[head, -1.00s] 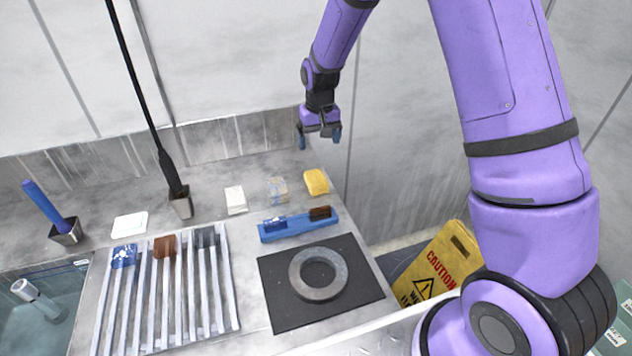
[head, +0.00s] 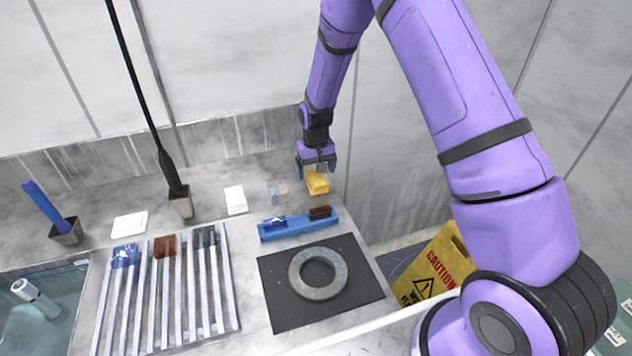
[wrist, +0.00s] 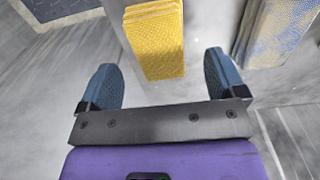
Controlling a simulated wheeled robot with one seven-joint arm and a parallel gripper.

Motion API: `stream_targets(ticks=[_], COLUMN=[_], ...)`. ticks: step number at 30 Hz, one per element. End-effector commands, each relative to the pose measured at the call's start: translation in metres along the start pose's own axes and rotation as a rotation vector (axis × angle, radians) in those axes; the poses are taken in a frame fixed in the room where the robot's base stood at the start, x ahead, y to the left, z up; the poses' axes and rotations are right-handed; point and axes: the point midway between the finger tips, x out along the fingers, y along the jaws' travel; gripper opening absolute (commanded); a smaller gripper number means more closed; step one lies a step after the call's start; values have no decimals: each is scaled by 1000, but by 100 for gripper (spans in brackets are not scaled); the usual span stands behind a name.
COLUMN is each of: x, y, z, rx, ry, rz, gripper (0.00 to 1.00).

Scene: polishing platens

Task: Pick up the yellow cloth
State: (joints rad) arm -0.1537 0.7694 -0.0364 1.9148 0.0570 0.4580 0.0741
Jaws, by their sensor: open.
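The yellow cloth (head: 317,184) lies folded on the grey counter at the back right, behind the blue tray. In the wrist view the yellow cloth (wrist: 157,45) is a textured folded pad just ahead of the fingers, roughly centred between them. My gripper (head: 316,168) is directly over the cloth in the head view and hides part of its far side. In the wrist view my gripper (wrist: 163,82) is open, with its two blue-grey fingertips apart and nothing between them but the cloth's near end.
A patterned cloth (wrist: 277,30) lies right of the yellow one in the wrist view, left of it in the head view. A blue tray (head: 299,230) with small items and a dark mat (head: 283,312) with a grey ring (head: 337,281) stand nearer. A white pad (head: 236,200) lies left.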

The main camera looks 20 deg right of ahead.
Motion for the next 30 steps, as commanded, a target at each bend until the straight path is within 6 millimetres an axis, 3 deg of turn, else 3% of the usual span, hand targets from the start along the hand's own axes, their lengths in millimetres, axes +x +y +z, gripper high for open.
stream_targets(ticks=[6, 14, 21, 24, 30], x=[31, 34, 34, 34, 32], y=[0, 0, 0, 0, 0], z=[0, 0, 0, 0, 0], rx=[0, 0, 0, 0, 0], ry=[-3, 0, 0, 0, 0], rz=[0, 0, 0, 0, 0], gripper=[89, 89, 36, 32, 32])
